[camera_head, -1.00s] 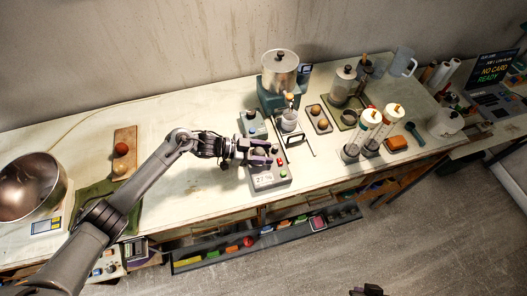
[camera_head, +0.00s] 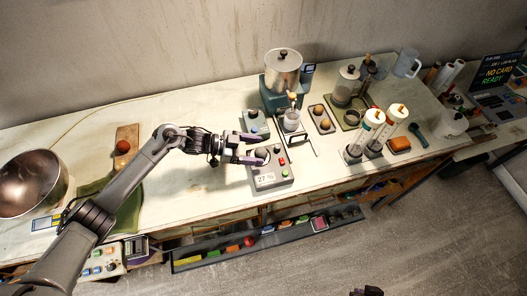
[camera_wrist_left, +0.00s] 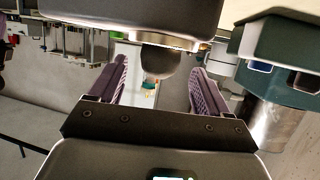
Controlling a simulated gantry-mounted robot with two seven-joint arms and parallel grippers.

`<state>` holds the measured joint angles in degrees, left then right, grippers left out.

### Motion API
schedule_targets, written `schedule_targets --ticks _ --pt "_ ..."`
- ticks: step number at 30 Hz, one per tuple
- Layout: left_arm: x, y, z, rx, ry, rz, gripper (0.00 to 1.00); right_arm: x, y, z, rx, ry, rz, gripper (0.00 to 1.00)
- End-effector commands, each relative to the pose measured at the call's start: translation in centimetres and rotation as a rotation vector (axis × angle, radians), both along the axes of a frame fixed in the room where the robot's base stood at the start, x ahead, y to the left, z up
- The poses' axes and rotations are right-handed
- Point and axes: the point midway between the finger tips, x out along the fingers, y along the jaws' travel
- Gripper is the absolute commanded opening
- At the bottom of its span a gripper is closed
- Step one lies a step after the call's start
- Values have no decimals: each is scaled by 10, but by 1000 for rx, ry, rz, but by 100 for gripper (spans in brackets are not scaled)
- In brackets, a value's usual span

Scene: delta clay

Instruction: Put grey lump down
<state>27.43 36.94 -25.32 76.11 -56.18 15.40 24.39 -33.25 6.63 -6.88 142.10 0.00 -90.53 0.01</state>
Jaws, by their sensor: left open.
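The grey lump (camera_head: 262,153) sits on top of the small grey device with a percent display (camera_head: 267,180), between my left fingertips in the head view. My left gripper (camera_head: 253,149) is open, its purple fingers spread on either side of the lump. In the left wrist view, a rounded grey-brown lump (camera_wrist_left: 161,62) shows between the two open fingers (camera_wrist_left: 158,85), with a gap on each side. My right gripper (camera_head: 368,291) barely shows at the bottom edge, and its jaws cannot be made out.
A teal-based machine with a metal pot (camera_head: 282,72) stands behind the device. A wire stand (camera_head: 298,142) and a tray with two round lumps (camera_head: 321,118) are to its right. Two clear cylinders (camera_head: 369,130) stand farther right.

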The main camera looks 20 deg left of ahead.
Motion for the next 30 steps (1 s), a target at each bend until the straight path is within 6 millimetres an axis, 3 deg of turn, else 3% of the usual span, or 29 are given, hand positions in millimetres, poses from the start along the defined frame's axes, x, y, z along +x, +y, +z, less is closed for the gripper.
schedule_targets --ticks 6,12,30 --pt "-14 33 14 3 1 0 78 0 0 -1 0 0 0 0" --pt "-22 52 22 2 1 1 78 0 0 -1 0 0 0 0" --pt "-24 57 25 0 1 0 78 0 -2 -1 -8 0 6 0"
